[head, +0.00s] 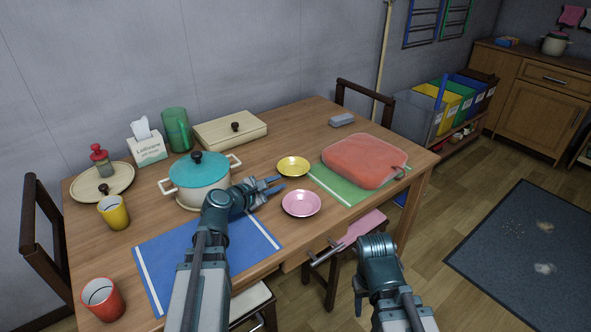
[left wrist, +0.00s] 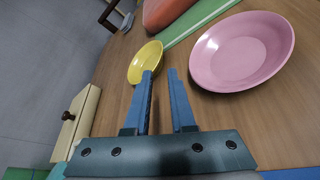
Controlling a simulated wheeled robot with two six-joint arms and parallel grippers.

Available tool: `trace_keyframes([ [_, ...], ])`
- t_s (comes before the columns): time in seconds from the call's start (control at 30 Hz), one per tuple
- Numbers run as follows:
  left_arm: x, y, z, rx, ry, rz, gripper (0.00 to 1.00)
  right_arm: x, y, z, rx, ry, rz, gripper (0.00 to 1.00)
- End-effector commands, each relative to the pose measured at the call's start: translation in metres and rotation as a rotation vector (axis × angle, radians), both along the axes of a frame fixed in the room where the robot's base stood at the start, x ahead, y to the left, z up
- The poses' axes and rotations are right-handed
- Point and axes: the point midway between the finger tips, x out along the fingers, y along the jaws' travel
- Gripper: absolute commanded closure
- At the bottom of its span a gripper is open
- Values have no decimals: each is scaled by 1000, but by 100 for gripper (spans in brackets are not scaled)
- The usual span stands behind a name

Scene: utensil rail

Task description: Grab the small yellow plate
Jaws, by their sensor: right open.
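The small yellow plate (head: 293,166) lies flat on the wooden table, between the blue-lidded pot and the green mat. My left gripper (head: 274,186) is open and empty, its fingers just short of the plate on the near-left side. In the left wrist view the yellow plate (left wrist: 146,62) is just beyond the left fingertip, and the gripper (left wrist: 162,72) has a clear gap between its blue fingers. A pink plate (head: 301,203) lies nearer and to the right; it also shows in the left wrist view (left wrist: 242,50). My right gripper (head: 358,296) is low at the front, its fingers mostly hidden.
A pot (head: 200,182) stands left of my left gripper. A red cushion-like object (head: 364,160) lies on the green mat (head: 335,187). A lidded box (head: 230,131) is behind. A blue mat (head: 255,243) lies in front.

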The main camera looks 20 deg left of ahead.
Motion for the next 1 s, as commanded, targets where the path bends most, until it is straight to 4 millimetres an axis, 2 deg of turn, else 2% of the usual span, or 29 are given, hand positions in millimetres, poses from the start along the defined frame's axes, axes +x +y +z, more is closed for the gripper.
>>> trace_keyframes([
  [0.1,24,-9,-10,0,-1,-5,77,0,0,-10,0,0,0,50],
  [0.33,58,-23,-21,0,0,-2,77,0,0,-21,-2,-1,0,50],
  [0.5,68,-28,-24,0,0,-1,77,0,0,-24,-2,-1,1,50],
  [0.77,72,-30,-24,1,0,-1,77,0,0,-24,-3,-1,1,50],
  [1.0,98,-42,-26,0,0,-2,77,0,-1,-26,-3,-1,1,50],
])
